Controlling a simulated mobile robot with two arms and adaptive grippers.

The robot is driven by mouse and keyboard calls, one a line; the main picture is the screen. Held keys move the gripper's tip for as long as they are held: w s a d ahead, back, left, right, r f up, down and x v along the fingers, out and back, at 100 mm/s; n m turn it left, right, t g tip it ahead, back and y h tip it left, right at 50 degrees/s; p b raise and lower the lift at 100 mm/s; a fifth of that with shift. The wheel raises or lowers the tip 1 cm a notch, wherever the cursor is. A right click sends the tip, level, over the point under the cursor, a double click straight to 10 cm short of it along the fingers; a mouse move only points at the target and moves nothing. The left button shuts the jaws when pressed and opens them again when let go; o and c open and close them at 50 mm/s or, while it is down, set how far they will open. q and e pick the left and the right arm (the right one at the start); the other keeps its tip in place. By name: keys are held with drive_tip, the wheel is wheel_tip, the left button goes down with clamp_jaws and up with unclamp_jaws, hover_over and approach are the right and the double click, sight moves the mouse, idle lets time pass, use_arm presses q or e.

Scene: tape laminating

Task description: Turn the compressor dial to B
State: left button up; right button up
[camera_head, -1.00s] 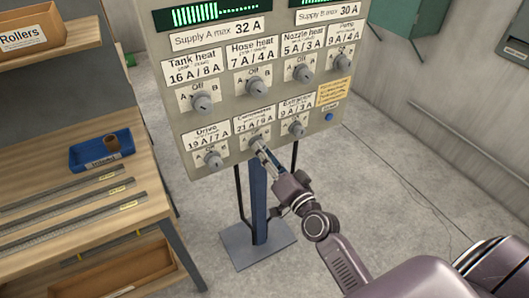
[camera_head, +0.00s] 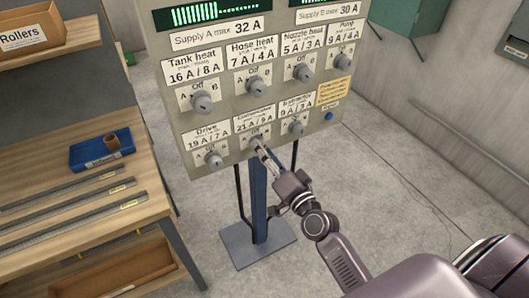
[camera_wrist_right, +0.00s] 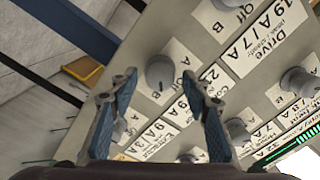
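The compressor dial (camera_head: 256,143) is the grey knob in the middle of the panel's lower row, under the label reading 21 A / 9 A (camera_head: 254,122). My right gripper (camera_head: 262,152) comes up to it from below right. In the right wrist view the same dial (camera_wrist_right: 160,74) lies between the two open fingertips (camera_wrist_right: 160,88), with space visible on both sides. I cannot tell how far it sits between them, or which mark it points to. My left gripper is not in view.
The Drive dial (camera_head: 213,159) and the dial on the right (camera_head: 296,127) flank the compressor dial closely. More dials sit above. A workbench (camera_head: 150,205) with a blue tray (camera_head: 88,153) stands at left.

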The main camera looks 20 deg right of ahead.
drive_tip(key=s+d, duration=0.1)
drive_tip(key=s, duration=1.1)
drive_tip(key=shift+f, duration=0.1)
idle(0.4)
drive_tip(key=s+f+n+g, duration=0.2)
drive_tip(key=s+f+g, duration=0.15)
drive_tip(key=f, duration=0.95)
drive_tip(key=s+f+n+g, duration=0.2)
drive_tip(key=s+f, duration=0.2)
drive_tip(key=f, duration=0.8)
drive_tip(key=s+f+n+g, duration=0.2)
drive_tip(key=s+f+g, duration=0.15)
drive_tip(key=f, duration=0.95)
drive_tip(key=s+f+n+g, duration=0.2)
drive_tip(key=s+f, duration=0.4)
drive_tip(key=s, duration=0.3)
drive_tip(key=s+a+f+n+g+h, duration=0.1)
drive_tip(key=s+f+n+g, duration=0.1)
drive_tip(key=s+f, duration=0.4)
drive_tip(key=s+f+n+g, duration=0.2)
drive_tip(key=s+f+g, duration=0.2)
drive_tip(key=s, duration=0.8)
drive_tip(key=shift+a+f+h, duration=0.3)
drive_tip(key=shift+a+f, duration=0.05)
drive_tip(key=shift+f, duration=0.55)
